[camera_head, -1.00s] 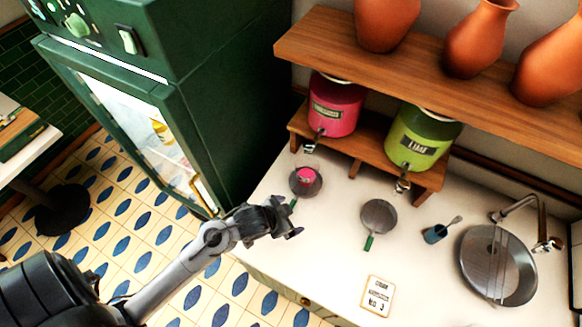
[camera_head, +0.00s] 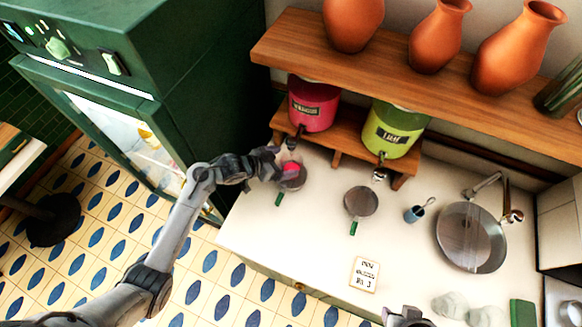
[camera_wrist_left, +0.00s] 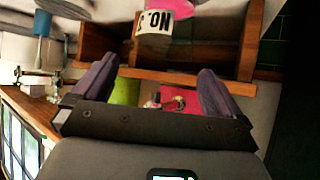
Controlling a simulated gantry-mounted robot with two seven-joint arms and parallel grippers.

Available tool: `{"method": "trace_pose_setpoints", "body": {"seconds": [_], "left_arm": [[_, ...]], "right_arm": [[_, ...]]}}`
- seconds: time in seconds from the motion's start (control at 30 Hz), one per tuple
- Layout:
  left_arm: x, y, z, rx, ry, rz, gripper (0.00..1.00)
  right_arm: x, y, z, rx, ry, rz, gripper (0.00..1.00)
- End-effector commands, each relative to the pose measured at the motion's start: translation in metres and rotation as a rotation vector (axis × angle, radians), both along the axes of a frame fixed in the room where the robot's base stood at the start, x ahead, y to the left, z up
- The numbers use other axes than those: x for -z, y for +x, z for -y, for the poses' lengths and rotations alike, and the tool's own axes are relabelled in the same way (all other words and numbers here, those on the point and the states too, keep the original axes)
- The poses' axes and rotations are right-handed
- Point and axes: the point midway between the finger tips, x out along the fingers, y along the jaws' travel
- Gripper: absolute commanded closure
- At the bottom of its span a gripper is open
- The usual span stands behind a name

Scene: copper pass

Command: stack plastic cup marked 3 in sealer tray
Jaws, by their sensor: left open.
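A small cup with a pink top (camera_head: 290,170) stands at the left round grey pan (camera_head: 293,184), below the pink dispenser. In the left wrist view a pale thing with black print reading "NO. 3" (camera_wrist_left: 153,42) shows ahead of the fingers, with pink above it; it looks like this cup. My left gripper (camera_head: 277,163) is open and right beside the cup, partly covering it in the head view. In the left wrist view the gripper's purple fingers (camera_wrist_left: 155,88) are wide apart, with nothing gripped. Part of my right gripper (camera_head: 405,318) shows at the bottom edge. I cannot identify the sealer tray.
A pink dispenser (camera_head: 313,103) and a lime dispenser (camera_head: 390,130) stand on a wooden stand. A second round pan (camera_head: 361,202), a blue cup (camera_head: 414,214), an order card (camera_head: 364,274) and a sink (camera_head: 471,237) are farther right. The counter's front middle (camera_head: 300,255) is clear.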

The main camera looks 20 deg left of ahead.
Motion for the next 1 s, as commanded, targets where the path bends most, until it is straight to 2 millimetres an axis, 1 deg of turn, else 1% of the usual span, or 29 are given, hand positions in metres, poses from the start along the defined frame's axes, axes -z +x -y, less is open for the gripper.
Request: {"method": "trace_pose_setpoints", "body": {"seconds": [0.17, 0.4, 0.5, 0.83, 0.87, 1.0], "left_arm": [[0.007, 0.007, 0.004, -0.001, -0.001, -0.001, 0.00], [0.027, 0.024, 0.015, 0.000, -0.001, -0.001, 0.00], [0.032, 0.030, 0.019, 0.000, 0.000, 0.000, 0.00], [0.036, 0.033, 0.021, -0.001, 0.002, 0.000, 0.00], [0.035, 0.033, 0.021, 0.000, 0.002, 0.000, 0.02], [0.035, 0.033, 0.021, 0.000, 0.002, 0.000, 0.23]], "right_arm": [[-0.002, 0.000, 0.000, 0.000, 0.000, 0.000, 0.57], [-0.005, 0.000, 0.000, 0.000, -0.001, 0.000, 0.57], [-0.005, 0.000, 0.000, -0.001, -0.001, 0.000, 0.57], [-0.005, 0.000, 0.001, -0.001, -0.002, 0.000, 0.57], [-0.005, 0.000, 0.001, -0.001, -0.002, 0.000, 0.57], [-0.005, 0.000, 0.001, -0.001, -0.002, 0.001, 0.57]]}}
